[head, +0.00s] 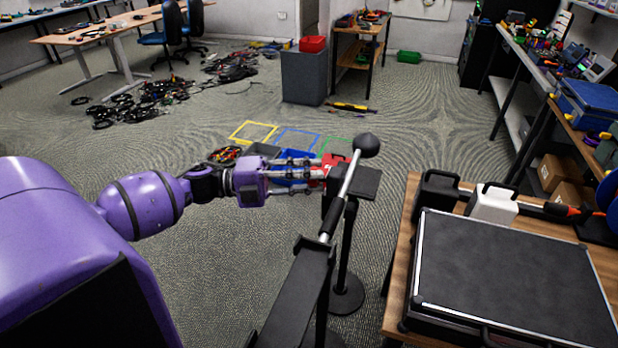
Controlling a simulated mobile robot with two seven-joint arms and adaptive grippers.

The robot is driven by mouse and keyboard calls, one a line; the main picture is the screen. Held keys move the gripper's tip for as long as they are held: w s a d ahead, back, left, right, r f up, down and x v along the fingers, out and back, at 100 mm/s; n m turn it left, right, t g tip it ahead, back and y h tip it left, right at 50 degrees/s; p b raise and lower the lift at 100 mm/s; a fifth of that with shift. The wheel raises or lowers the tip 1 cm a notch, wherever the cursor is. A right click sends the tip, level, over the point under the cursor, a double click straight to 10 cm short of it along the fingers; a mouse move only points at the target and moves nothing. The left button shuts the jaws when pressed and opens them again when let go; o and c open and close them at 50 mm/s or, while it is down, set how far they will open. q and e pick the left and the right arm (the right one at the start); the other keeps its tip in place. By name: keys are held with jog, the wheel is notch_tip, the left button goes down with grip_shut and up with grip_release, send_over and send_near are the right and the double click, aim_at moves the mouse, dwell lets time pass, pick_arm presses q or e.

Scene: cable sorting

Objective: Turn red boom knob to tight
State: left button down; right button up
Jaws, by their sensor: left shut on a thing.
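The boom stand has a silver boom rod (349,182) with a black ball end (367,145), on a black upright pole (347,245) with a round base. The red knob (329,166) shows at the stand's head, left of the rod. My purple left gripper (316,174) reaches in from the left with its fingers pointing right. Its fingertips are closed on the red knob, partly covering it. The knob's marking and how tight it is cannot be seen. My right gripper is not in view.
A wooden table with a large black case (515,275) stands at the right. A blue bin (292,180) lies beyond my left fingers. Taped squares, including a yellow one (253,131), mark the floor. Cable piles (150,97) lie at the back left.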

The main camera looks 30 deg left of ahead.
pick_arm(q)
jog(key=shift+s+f, duration=0.2)
jog(key=shift+f, duration=0.4)
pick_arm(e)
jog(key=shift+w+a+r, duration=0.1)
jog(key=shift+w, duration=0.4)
pick_arm(q)
jog(key=c, duration=1.6)
grip_release()
jog(key=shift+o, duration=0.2)
jog(key=shift+w+r, duration=0.1)
jog(key=shift+r, duration=0.2)
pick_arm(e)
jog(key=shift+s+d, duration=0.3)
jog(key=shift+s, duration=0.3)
